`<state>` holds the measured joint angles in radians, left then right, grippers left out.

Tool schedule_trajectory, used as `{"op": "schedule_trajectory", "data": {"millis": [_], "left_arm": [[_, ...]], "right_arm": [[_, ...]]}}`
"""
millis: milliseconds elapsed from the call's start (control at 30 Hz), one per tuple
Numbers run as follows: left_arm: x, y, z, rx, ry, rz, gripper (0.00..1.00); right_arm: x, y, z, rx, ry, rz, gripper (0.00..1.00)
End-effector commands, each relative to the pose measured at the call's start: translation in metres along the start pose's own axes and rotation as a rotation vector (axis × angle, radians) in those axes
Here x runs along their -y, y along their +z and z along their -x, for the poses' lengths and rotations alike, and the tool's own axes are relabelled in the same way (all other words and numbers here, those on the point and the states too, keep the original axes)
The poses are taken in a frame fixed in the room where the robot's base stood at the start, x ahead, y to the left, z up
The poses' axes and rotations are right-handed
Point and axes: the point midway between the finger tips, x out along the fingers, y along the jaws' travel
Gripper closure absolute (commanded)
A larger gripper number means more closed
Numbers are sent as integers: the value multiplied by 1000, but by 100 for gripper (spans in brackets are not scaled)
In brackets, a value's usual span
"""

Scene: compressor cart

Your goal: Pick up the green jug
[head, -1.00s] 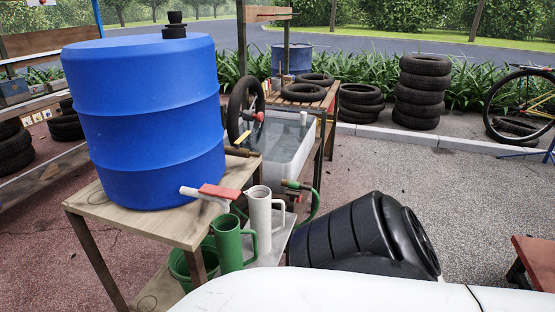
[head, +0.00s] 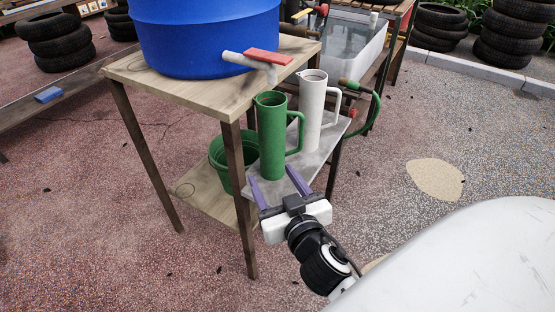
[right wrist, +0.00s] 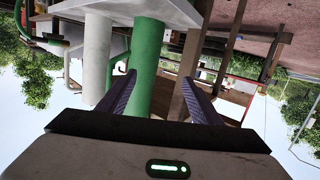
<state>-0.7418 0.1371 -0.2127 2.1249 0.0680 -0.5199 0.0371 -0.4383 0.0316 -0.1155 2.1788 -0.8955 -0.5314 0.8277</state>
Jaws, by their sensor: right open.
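The green jug (head: 271,140) stands upright on a grey slab (head: 330,130) beside the wooden table, with its handle to the right. It also shows in the right wrist view (right wrist: 146,60), upside down. My right gripper (head: 273,175) is open, with its two purple fingers pointing at the jug's lower part from the near side. In the right wrist view, the jug is ahead of the fingers (right wrist: 160,76), nearer the left one. I cannot tell whether it is between them or touching. My left gripper is not in view.
A white jug (head: 312,100) stands close behind and right of the green one. A blue barrel with a red-handled tap (head: 268,56) sits on the wooden table (head: 205,95). A green bucket (head: 219,160) is on the lower shelf. A table leg (head: 240,205) stands left of my gripper.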

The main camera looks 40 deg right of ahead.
Motion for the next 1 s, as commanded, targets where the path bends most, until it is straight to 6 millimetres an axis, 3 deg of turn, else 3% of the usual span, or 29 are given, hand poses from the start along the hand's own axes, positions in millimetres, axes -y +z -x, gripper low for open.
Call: {"op": "schedule_trajectory", "data": {"millis": [67,300,1000], "left_arm": [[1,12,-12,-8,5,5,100],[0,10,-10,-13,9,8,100],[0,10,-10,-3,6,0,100]], "right_arm": [[-12,-11,-7,-86,54,-28,41],[-27,-45,-24,-182,105,-56,41],[-39,-54,-106,-175,105,-55,41]]}}
